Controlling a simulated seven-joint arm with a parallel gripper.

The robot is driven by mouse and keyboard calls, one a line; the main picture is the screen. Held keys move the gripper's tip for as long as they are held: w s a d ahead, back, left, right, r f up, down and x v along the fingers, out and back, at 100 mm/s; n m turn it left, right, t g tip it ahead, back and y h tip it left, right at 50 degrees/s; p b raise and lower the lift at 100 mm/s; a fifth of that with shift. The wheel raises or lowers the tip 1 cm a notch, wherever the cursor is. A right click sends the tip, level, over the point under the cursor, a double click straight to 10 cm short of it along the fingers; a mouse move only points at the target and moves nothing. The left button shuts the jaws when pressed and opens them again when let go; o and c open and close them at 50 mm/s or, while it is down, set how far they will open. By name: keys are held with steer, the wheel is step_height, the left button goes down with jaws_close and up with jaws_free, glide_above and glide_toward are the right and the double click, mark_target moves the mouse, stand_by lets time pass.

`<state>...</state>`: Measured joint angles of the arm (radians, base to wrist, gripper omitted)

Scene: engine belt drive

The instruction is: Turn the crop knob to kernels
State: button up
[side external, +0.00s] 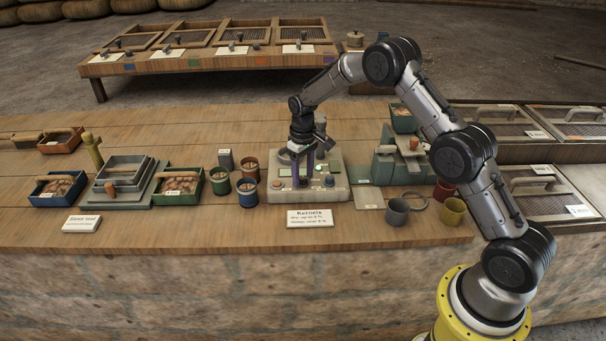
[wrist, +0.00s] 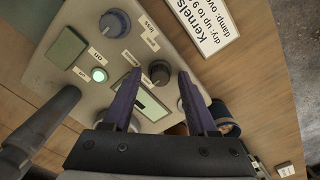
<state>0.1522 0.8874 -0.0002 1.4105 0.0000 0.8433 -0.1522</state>
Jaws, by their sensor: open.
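The grey control box (side external: 336,192) stands on the bench under my gripper (side external: 294,183). In the wrist view the box face (wrist: 75,28) carries a dark round knob (wrist: 159,72) and another dark knob (wrist: 115,22) higher up. Small white labels (wrist: 150,35) sit near the knobs, too small to read surely. My gripper (wrist: 157,76) points down with its two purple fingers apart. The first knob appears between the fingertips; I cannot tell whether they touch it. A greenish display (wrist: 150,106) is partly hidden by a finger.
A "Kernels" card (side external: 310,217) lies in front of the box. A lit green button (wrist: 98,74) is on the box. Cups (side external: 248,192) stand close on its left, and a green-grey device (side external: 385,165) stands on its right. The bench front is mostly clear.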

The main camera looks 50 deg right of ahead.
jaws_close()
steer(key=shift+m, duration=0.3)
steer(key=m, duration=1.1)
stand_by(0.4)
stand_by(0.3)
jaws_free()
steer(key=shift+r, duration=0.1)
